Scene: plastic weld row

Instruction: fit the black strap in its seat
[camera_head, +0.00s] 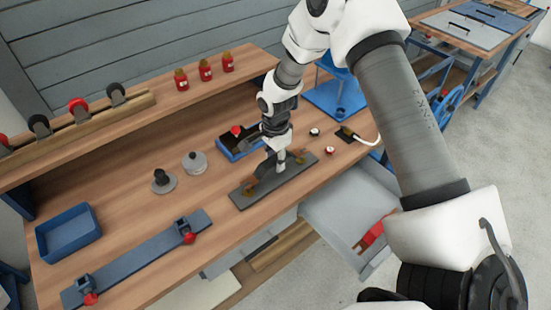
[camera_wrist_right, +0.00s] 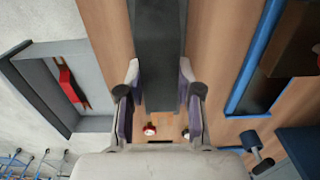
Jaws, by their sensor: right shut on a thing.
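My right gripper (camera_head: 281,164) points down over a long dark grey plate (camera_head: 290,182) on the bench. It is shut on a dark piece, which I take to be the black strap (camera_head: 266,174). The strap stands over the plate, with brown spots near the plate's ends. In the right wrist view, the fingers (camera_wrist_right: 159,90) lie on either side of a broad dark band (camera_wrist_right: 158,50); strap and plate cannot be told apart there. The gripper hides part of the strap, and I cannot tell whether it is seated. My left gripper is not in view.
A blue tray (camera_head: 230,153) stands just behind the plate. Two round weights (camera_head: 195,162) stand to its left. A blue rail with red-knobbed clamps (camera_head: 140,258) lies at front left. An open drawer (camera_head: 335,217) juts out at the front right.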

